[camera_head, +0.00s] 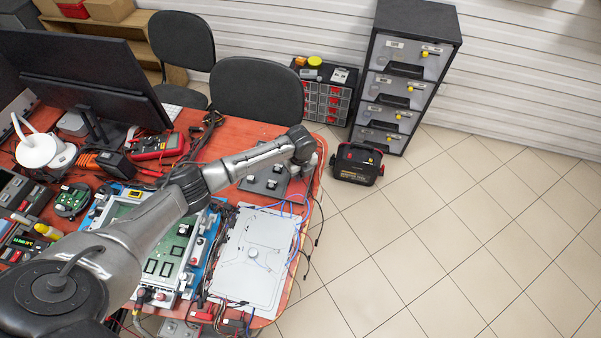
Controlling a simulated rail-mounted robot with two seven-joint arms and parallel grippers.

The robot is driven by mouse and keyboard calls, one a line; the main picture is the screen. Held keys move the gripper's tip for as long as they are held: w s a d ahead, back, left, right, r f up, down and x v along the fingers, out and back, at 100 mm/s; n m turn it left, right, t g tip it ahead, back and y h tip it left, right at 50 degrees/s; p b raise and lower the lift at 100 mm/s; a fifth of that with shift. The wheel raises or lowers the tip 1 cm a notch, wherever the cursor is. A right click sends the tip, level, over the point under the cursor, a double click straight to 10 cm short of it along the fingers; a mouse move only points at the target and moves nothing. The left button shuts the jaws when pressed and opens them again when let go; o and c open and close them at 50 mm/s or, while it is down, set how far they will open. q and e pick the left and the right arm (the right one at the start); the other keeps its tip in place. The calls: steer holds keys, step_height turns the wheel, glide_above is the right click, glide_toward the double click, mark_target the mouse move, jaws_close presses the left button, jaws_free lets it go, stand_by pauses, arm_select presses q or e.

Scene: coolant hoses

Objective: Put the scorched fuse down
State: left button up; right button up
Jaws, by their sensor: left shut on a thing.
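My left arm reaches from the lower left across the red-brown table (262,132). Its wrist is bent downward at the table's right edge. My left gripper (307,172) is below the wrist, mostly hidden by it, beside a dark flat tray or block (262,186) with several small pieces on it. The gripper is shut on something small. I take this to be the scorched fuse, but it is hidden and I cannot make it out. I cannot tell whether it touches the table. My right gripper is not in view.
A silver panel (253,262) with blue and black cables lies at the table's front right. A green circuit board (160,250) lies under my arm. A monitor (85,75) and a multimeter (157,146) are left. A black case (357,164) stands on the open tiled floor.

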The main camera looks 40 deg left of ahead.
arm_select(q)
steer(key=shift+w, duration=0.1)
steer(key=shift+f, duration=0.1)
steer(key=o, duration=0.9)
